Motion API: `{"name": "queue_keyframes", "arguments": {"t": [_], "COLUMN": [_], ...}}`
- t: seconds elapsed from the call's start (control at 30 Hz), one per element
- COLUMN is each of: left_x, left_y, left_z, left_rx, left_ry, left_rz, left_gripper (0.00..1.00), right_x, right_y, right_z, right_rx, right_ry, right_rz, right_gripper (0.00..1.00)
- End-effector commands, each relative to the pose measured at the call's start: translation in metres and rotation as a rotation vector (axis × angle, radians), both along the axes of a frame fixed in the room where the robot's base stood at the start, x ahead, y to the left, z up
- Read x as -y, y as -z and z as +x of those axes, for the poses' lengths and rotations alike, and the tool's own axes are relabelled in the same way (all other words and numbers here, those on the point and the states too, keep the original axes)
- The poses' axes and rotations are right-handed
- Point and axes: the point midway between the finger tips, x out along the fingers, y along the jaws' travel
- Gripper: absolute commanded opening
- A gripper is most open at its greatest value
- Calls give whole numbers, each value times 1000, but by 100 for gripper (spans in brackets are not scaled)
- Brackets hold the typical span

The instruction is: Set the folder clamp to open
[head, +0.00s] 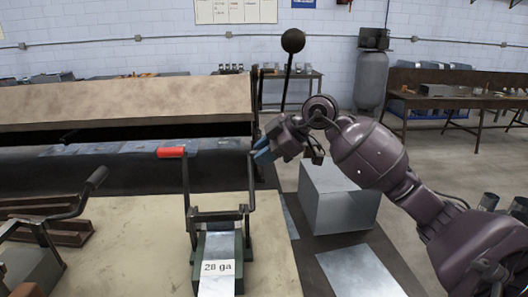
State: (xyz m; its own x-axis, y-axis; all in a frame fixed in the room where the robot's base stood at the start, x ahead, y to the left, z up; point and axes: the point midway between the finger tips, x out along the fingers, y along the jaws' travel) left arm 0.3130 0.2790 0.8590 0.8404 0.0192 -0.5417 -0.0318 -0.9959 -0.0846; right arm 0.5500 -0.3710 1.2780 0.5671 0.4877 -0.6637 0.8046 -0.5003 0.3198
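The folder is the long tan and brown machine (120,104) across the back left. A dark lever with a round black knob (293,40) rises at the folder's right end; it stands nearly upright, leaning slightly right. I take it to be the clamp handle, but its lower end is hidden behind my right arm. My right gripper (264,151) has blue fingertips and points left, below the knob and beside the folder's right end. It appears to hold nothing, but the gap between its fingers is unclear. My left gripper is out of view.
In front, a bench tool labelled 28 ga (218,268) has a red-gripped handle (172,152) and a dark upright rod near my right gripper. Another dark lever tool (60,225) is at left.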

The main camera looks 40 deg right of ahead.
Motion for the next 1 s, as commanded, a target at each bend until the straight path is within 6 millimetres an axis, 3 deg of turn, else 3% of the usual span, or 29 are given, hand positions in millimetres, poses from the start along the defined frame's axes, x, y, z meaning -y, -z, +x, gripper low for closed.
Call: {"name": "queue_keyframes", "arguments": {"t": [0.03, 0.13, 0.57, 1.0], "left_x": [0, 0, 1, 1], "left_y": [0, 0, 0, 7], "left_z": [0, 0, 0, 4], "left_rx": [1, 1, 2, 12], "left_ry": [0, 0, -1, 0], "left_rz": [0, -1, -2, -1], "left_gripper": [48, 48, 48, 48], "right_x": [-1, -1, -1, 34], "right_y": [11, 11, 6, -37], "right_z": [-1, -1, -2, -39], "right_rx": [-23, -23, -13, -12], "right_ry": [-2, -3, -6, 0], "right_rz": [0, -2, -2, -5], "right_gripper": [33, 48, 48, 48]}}
